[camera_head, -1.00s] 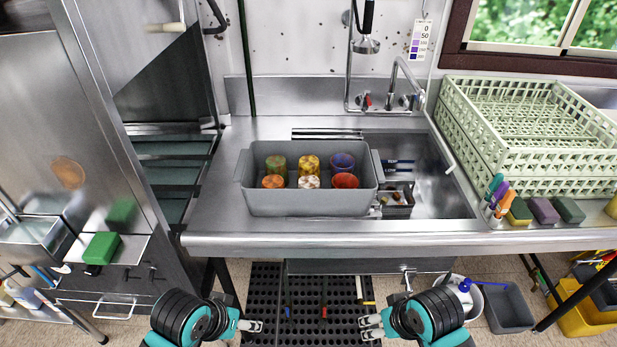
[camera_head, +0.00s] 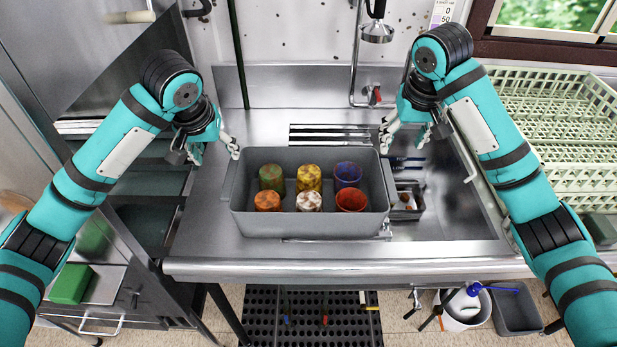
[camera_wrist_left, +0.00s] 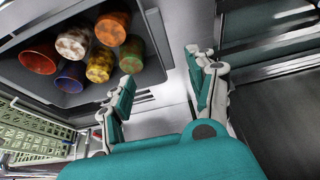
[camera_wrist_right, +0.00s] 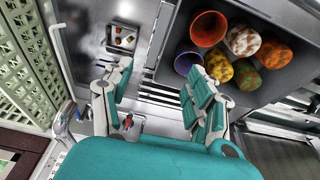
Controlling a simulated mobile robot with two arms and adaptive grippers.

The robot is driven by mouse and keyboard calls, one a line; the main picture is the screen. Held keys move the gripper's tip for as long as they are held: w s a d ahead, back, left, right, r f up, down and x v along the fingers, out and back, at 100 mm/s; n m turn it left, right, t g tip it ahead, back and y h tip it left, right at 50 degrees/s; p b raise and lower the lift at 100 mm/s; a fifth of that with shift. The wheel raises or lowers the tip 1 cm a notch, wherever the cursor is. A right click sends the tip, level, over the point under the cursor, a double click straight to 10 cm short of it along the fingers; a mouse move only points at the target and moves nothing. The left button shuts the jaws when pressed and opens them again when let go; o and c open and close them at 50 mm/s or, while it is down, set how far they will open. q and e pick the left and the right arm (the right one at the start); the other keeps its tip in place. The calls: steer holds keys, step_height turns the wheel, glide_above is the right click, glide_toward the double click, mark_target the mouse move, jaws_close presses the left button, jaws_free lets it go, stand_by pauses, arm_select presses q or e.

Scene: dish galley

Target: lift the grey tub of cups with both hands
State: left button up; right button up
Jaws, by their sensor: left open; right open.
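The grey tub (camera_head: 310,225) sits upright on the steel counter, partly beside the sink basin. It holds several cups: green (camera_head: 272,177), yellow (camera_head: 309,178), blue (camera_head: 347,175), orange (camera_head: 267,201), white-brown (camera_head: 309,201) and red (camera_head: 351,200). My left gripper (camera_head: 218,152) is open above the tub's back left corner, apart from it; the tub's wall (camera_wrist_left: 158,32) shows in the left wrist view. My right gripper (camera_head: 387,138) is open above the back right corner; the tub's wall (camera_wrist_right: 172,40) shows in the right wrist view. Neither gripper holds anything.
A sink basin (camera_head: 455,210) with a small grey caddy (camera_head: 415,212) lies right of the tub. Pale green racks (camera_head: 560,125) stand further right. A dish machine is at the left. Bare counter (camera_head: 205,220) lies left of the tub.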

mark_target(231, 178)
arm_select(q)
steer(key=x, duration=1.5)
steer(key=shift+a+f, duration=0.1)
steer(key=shift+f, duration=0.35)
arm_select(e)
steer(key=x, duration=1.5)
steer(key=shift+s+d+f, duration=0.1)
steer(key=shift+s+f, duration=0.05)
steer(key=shift+f, duration=0.25)
arm_select(q)
steer(key=shift+c, duration=0.2)
arm_select(e)
steer(key=shift+c, duration=0.3)
arm_select(q)
steer(key=c, duration=1.1)
arm_select(e)
jaws_close()
arm_select(q)
jaws_close()
steer(key=shift+r, duration=0.15)
arm_select(e)
steer(key=shift+r, duration=0.1)
